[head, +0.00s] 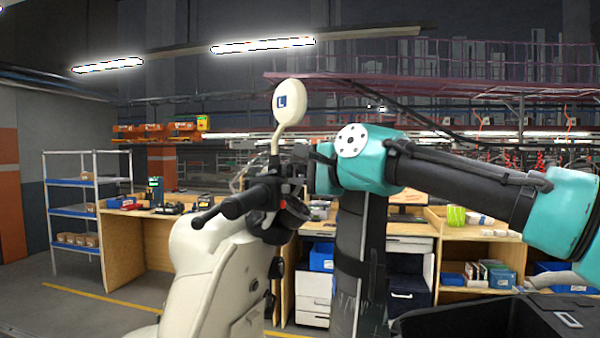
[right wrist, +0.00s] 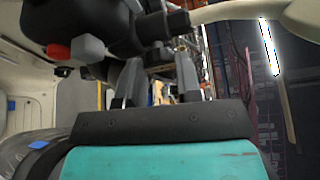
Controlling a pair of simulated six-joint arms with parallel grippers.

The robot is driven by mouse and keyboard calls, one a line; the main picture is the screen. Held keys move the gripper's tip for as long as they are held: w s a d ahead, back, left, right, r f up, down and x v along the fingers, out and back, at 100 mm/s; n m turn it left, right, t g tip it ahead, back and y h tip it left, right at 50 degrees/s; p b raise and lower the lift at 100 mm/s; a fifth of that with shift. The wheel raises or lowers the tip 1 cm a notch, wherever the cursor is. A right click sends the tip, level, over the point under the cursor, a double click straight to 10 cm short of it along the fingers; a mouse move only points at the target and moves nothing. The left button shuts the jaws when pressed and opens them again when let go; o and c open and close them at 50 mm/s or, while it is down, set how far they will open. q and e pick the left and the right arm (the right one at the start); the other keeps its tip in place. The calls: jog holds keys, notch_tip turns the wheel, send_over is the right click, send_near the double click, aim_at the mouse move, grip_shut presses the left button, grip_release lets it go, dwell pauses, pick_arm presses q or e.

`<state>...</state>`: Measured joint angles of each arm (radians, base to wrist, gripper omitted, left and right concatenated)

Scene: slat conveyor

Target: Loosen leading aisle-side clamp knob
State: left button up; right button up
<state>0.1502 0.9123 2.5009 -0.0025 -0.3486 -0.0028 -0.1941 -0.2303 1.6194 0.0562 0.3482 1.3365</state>
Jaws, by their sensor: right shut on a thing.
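No clamp knob can be made out in either view. A cream scooter (head: 195,270) stands in the middle of the head view, with a black handlebar grip (head: 232,207) pointing left and a round mirror (head: 289,102) on a cream stalk. My right gripper (head: 303,158) comes in from the right and is at the handlebar, just right of the mirror stalk's base. In the right wrist view, its two dark fingers (right wrist: 158,72) are close to the black handlebar parts (right wrist: 85,22) and shut on a dark part there, mostly hidden. My left gripper is not in view.
Behind the scooter are wooden workbenches (head: 155,228) with boxes and tools, and a shelf rack (head: 74,212) at the left. A black open bin (head: 470,318) is at the lower right. The floor at the left is clear, with a yellow line (head: 100,297).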

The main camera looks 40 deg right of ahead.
jog(key=shift+w+r+m+g, duration=0.15)
jog(key=shift+m+g, duration=1.05)
jog(key=shift+m, duration=0.8)
jog(key=shift+y, duration=0.3)
jog(key=o, duration=0.9)
jog(key=shift+o, duration=0.2)
